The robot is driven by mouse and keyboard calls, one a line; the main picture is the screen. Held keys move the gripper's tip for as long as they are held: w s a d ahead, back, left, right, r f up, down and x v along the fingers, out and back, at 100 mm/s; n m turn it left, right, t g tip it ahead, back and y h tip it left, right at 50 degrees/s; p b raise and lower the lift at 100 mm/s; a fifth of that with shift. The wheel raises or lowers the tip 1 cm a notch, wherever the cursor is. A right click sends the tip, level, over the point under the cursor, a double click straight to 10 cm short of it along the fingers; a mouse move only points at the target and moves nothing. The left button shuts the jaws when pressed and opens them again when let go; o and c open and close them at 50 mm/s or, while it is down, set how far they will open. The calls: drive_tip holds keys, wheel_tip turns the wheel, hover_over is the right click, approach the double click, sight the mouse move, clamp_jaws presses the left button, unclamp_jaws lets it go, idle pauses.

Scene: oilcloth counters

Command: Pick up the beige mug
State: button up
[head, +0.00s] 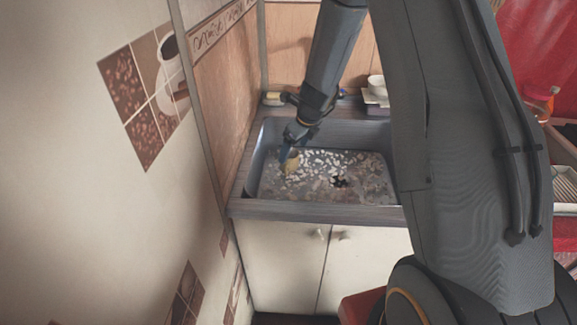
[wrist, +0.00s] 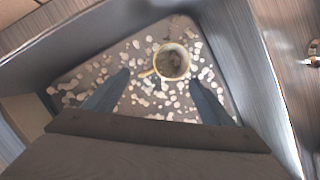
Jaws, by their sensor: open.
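The beige mug (wrist: 172,62) stands in the sink basin in the wrist view, its opening facing the camera and its handle pointing left. In the head view the mug (head: 291,163) shows as a small yellowish-beige shape near the left end of the basin, partly hidden by my gripper. My gripper (wrist: 160,98) is open and empty, its two fingers spread wide. It points down into the basin, with the mug beyond the fingertips and roughly between their lines. I cannot tell the exact gap to the mug.
The sink (head: 326,199) has raised walls around the mug, and its floor has a pale pebble-like pattern. A wall stands close at the left. A white bowl (head: 377,84) sits on the counter behind the sink. A bottle (head: 541,99) stands far right.

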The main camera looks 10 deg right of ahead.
sight(290, 160)
drive_tip(key=w+f+m, duration=0.2)
drive_tip(key=m, duration=0.1)
drive_tip(key=shift+w+d+f, duration=0.2)
drive_tip(key=shift+d+f, duration=0.1)
drive_tip(key=shift+f, duration=0.05)
drive_tip(key=shift+p+x, duration=0.3)
drive_tip(key=shift+x, duration=3.4)
drive_tip(key=shift+w, duration=0.1)
drive_tip(key=c, duration=1.4)
